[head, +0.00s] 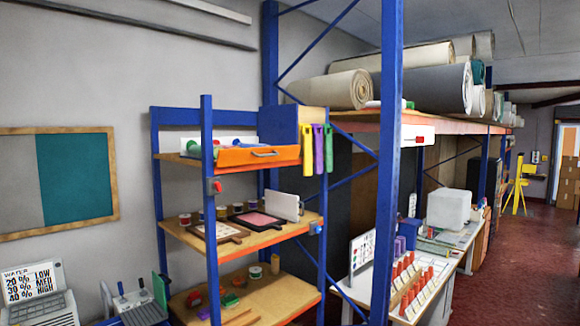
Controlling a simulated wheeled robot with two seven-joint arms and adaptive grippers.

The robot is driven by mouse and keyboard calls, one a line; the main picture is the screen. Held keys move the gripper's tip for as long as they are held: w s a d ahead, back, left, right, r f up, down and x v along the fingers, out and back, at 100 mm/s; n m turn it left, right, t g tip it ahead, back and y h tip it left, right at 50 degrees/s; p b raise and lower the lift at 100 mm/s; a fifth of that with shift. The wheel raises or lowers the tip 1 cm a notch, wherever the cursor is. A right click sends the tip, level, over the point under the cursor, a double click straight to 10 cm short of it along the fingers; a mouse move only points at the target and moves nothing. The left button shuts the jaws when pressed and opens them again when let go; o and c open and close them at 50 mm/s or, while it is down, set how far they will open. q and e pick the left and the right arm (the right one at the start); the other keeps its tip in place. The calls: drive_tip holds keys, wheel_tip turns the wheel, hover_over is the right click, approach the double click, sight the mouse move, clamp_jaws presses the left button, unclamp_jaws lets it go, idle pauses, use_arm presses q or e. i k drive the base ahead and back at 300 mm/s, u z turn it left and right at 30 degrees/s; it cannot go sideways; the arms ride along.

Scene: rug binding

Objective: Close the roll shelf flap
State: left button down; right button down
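Rolled rugs (352,90) lie on a separate high shelf (360,119) to the right, behind a blue post. Neither of my grippers shows in the head view.
A blue post (390,160) stands further right. A white table (440,283) with several red-topped items is at the lower right. Red floor (535,255) is clear at the far right.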

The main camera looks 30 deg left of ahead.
sight(234, 157)
drive_tip(key=u, duration=0.5)
drive_tip(key=i, duration=0.55)
drive_tip(key=u, duration=0.6)
drive_tip(key=i, duration=0.75)
drive_tip(key=z, duration=0.25)
